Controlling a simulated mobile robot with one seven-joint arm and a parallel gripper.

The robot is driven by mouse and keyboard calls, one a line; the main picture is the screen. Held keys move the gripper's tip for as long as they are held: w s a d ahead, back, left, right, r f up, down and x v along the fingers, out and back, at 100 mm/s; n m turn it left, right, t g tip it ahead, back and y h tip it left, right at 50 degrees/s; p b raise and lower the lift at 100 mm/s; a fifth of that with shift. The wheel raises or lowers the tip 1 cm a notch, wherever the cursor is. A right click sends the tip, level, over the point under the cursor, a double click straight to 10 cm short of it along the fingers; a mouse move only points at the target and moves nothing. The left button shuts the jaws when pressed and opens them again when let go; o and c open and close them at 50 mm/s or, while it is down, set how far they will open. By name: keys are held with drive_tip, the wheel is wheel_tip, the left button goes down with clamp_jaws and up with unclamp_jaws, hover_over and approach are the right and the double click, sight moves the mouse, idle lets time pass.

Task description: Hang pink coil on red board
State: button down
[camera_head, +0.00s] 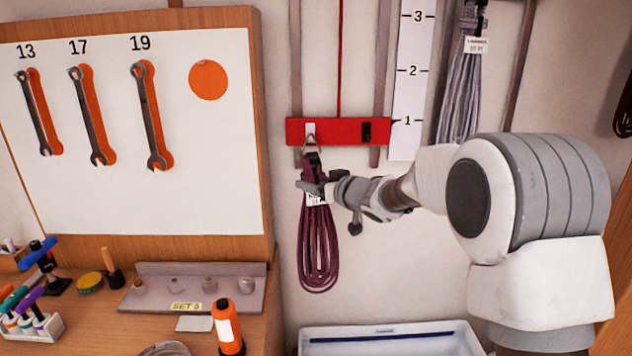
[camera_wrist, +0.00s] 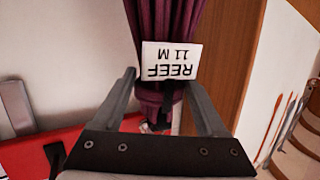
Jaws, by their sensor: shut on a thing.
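The pink coil (camera_head: 318,250), a dark magenta looped rope, hangs upright in my gripper (camera_head: 318,186) in front of the wall. Its white tag reads "REEF 11 M" upside down in the wrist view (camera_wrist: 170,61). My gripper is shut on the coil's bound upper part; its fingers flank it in the wrist view (camera_wrist: 160,84). The red board (camera_head: 340,132) is just above, with a pale hook (camera_head: 310,129) at left and a black hook (camera_head: 366,131) at right. The coil's top ring (camera_head: 310,143) overlaps the pale hook's lower end; I cannot tell whether it is around it.
A grey coil (camera_head: 463,90) hangs at upper right beside a numbered strip (camera_head: 409,75). A white tub (camera_head: 390,341) stands below. The wrench board (camera_head: 130,130) is at left, above a bench with an orange bottle (camera_head: 227,328) and tools.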

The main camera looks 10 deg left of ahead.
drive_tip(key=shift+r, duration=0.15)
drive_tip(key=shift+c, duration=0.6)
unclamp_jaws()
drive_tip(key=shift+o, duration=0.6)
drive_tip(key=shift+f, duration=0.2)
drive_tip(key=s+d+r+m+h+p, duration=0.1)
drive_tip(key=s+d+r+m+h, duration=0.2)
drive_tip(key=s+d, duration=0.55)
drive_tip(key=s+d+r+m+t+h+p, duration=0.1)
drive_tip(key=s+d+r+h, duration=0.3)
drive_tip(key=d, duration=0.8)
drive_tip(key=s+d+r+m+h+p, duration=0.1)
drive_tip(key=s+d+r+m+h, duration=0.2)
drive_tip(key=s+d, duration=0.6)
drive_tip(key=s+f+g, duration=0.3)
drive_tip(key=s, duration=0.7)
drive_tip(key=s+d+f+m+g, duration=0.1)
drive_tip(key=s+f+g, duration=0.2)
drive_tip(key=s, duration=0.7)
drive_tip(key=shift+f+h, duration=0.4)
drive_tip(key=shift+f, duration=0.25)
